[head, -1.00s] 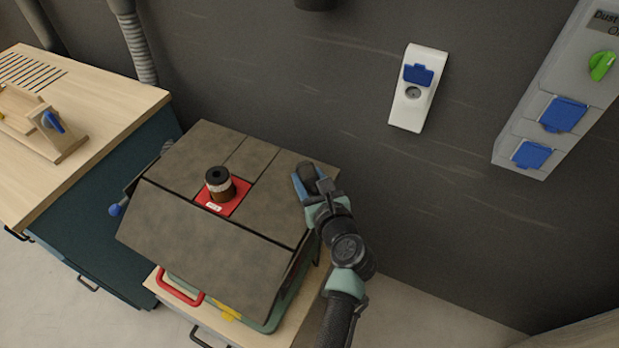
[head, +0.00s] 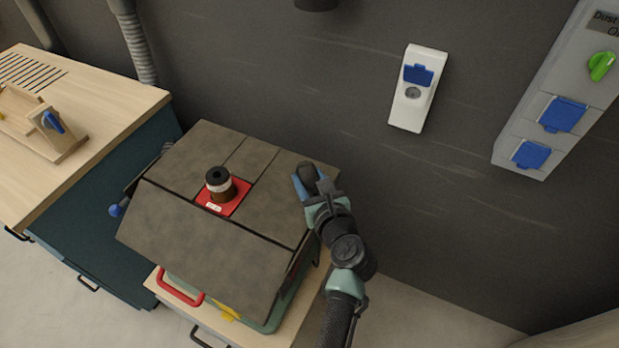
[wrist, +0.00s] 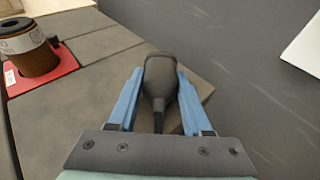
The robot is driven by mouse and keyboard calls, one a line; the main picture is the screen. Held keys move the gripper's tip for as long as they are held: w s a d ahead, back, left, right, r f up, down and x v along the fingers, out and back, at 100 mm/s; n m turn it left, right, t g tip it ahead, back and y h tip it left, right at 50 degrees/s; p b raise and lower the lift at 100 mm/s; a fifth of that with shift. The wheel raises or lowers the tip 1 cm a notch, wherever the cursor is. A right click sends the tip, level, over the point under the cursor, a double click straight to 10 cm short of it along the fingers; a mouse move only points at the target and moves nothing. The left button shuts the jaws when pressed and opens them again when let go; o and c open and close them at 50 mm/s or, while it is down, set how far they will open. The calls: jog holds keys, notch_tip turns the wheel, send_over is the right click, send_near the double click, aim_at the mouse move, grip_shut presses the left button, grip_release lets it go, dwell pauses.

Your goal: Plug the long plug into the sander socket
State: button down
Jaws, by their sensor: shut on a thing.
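My gripper (head: 309,184) is at the right end of the grey-topped machine in the head view. In the wrist view its blue fingers (wrist: 158,98) are shut on a dark plug (wrist: 159,75), with its cord running back toward the wrist. The plug's pins are hidden from view. A white wall socket (head: 418,88) with a raised blue flap and a round grey face is on the dark wall, up and to the right of my gripper. The gripper and plug are apart from it. A white corner at the right of the wrist view may be this socket's housing.
The grey-topped machine (head: 208,255) carries a brown cup (head: 220,185) on a red plate (head: 232,204). A grey panel (head: 515,128) with blue-covered sockets and a green knob is on the wall at right. A wooden workbench (head: 100,105) stands at left. The wall between gripper and socket is clear.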

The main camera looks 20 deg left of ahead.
jog(key=shift+s+d+r+p, duration=0.5)
jog(key=shift+r+p, duration=0.25)
jog(key=shift+p, duration=0.25)
jog(key=shift+s+d+r+p, duration=0.45)
jog(key=shift+r+p, duration=0.25)
jog(key=shift+p, duration=0.3)
jog(key=shift+s+r, duration=0.1)
jog(key=shift+d, duration=0.1)
